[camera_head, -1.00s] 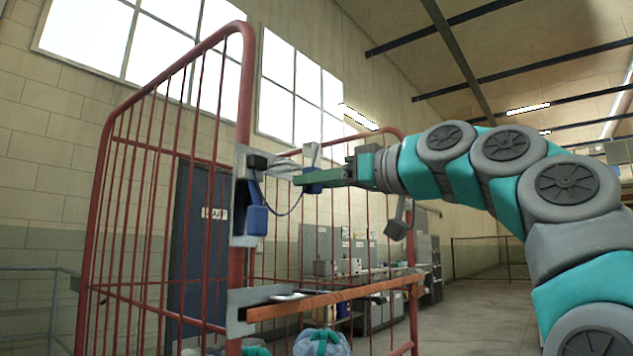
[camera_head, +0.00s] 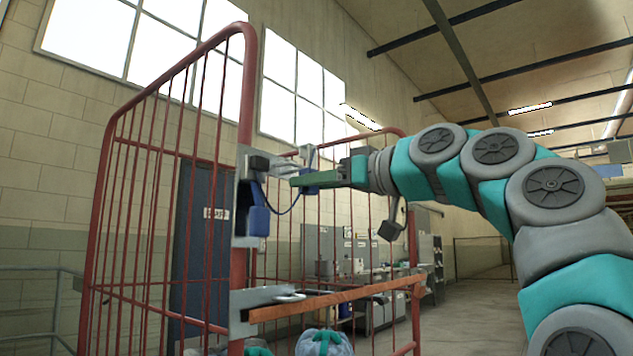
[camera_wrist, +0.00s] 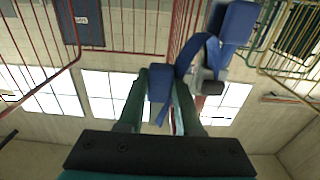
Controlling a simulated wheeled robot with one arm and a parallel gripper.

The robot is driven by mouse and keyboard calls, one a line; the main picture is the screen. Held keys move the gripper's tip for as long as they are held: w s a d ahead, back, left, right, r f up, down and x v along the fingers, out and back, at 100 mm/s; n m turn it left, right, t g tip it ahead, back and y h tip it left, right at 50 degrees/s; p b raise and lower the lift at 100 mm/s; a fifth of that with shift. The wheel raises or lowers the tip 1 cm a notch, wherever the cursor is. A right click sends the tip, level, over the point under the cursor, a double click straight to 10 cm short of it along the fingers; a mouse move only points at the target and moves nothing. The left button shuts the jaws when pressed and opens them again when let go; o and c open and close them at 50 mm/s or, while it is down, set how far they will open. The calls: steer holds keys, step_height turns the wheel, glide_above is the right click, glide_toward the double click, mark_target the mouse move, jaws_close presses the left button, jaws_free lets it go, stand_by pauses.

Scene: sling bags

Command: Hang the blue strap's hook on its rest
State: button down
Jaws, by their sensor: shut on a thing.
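My gripper (camera_head: 312,180) reaches in from the right, beside the cart's post. Its green fingers are shut on a blue piece, the grip of the strap's hook (camera_wrist: 159,84). A pale grey part, apparently the hook's metal, rises above the fingers in the head view. The blue strap (camera_head: 287,211) sags from the held piece to a blue block (camera_head: 258,222) on a grey plate (camera_head: 243,185) on the post; it loops beside the fingers in the wrist view (camera_wrist: 187,64). A black block with pale prongs (camera_head: 284,167), perhaps the rest, sticks out toward the gripper. Contact cannot be told.
The red barred cage cart (camera_head: 240,100) stands left and behind the gripper. A brown bar (camera_head: 335,299) with a grey latch crosses below. A bag (camera_head: 325,342) lies lower in the cart. Open air lies right of the post, above the bar.

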steer(key=shift+x, duration=1.05)
steer(key=shift+f, duration=0.1)
steer(key=shift+f+b, duration=0.9)
steer(key=shift+f, duration=0.1)
steer(key=shift+c, duration=0.5)
jaws_free()
steer(key=shift+b+v, duration=0.65)
steer(key=shift+v, duration=2.85)
steer(key=shift+r, duration=0.1)
